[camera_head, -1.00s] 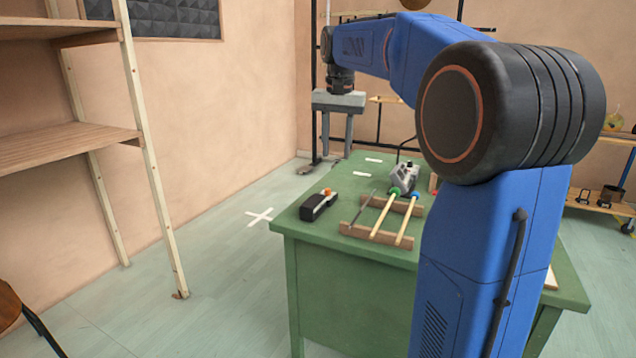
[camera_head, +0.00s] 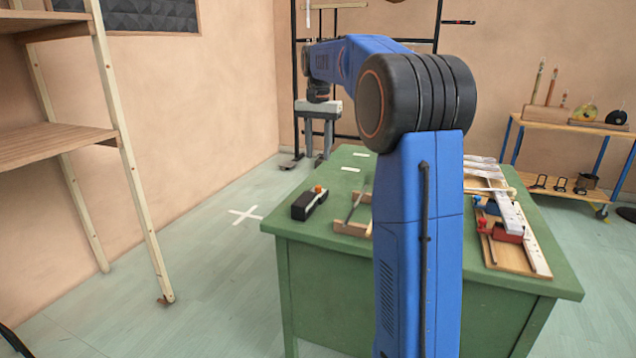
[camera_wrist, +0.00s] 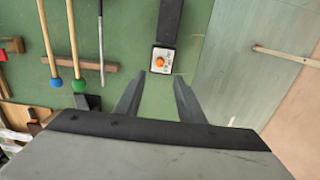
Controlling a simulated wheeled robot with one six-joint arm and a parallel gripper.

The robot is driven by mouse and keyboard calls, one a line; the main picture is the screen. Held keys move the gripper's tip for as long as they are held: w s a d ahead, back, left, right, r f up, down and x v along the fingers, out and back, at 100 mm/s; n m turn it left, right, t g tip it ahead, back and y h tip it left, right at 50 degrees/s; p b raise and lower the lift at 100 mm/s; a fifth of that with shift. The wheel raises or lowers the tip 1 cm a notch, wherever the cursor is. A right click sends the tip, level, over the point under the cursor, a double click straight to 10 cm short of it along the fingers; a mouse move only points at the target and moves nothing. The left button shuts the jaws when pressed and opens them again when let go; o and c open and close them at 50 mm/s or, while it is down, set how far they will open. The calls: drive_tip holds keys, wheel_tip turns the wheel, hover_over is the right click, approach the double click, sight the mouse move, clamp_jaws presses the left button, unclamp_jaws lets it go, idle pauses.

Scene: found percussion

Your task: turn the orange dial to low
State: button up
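The orange dial (camera_head: 318,189) sits on the end of a long black box (camera_head: 308,204) lying on the green table. In the wrist view the dial (camera_wrist: 160,62) is a small round knob on a white face with dark marks too small to read. My gripper (camera_wrist: 160,78) is open and empty, and its fingertips appear just below the dial in that view. In the head view my gripper (camera_head: 318,150) hangs pointing down, its two fingers apart. The height gap between fingertips and dial is hard to judge.
The green table (camera_head: 300,232) also bears a wooden rack (camera_head: 352,229) with sticks, partly hidden by my arm. In the wrist view, a green-headed mallet (camera_wrist: 56,80) and a blue-headed mallet (camera_wrist: 78,84) lie left of the dial.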

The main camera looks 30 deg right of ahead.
sight(318, 189)
wheel_tip(318, 189, down, 11)
drive_tip(key=shift+r, duration=0.1)
idle(0.3)
drive_tip(key=shift+c, duration=0.4)
clamp_jaws()
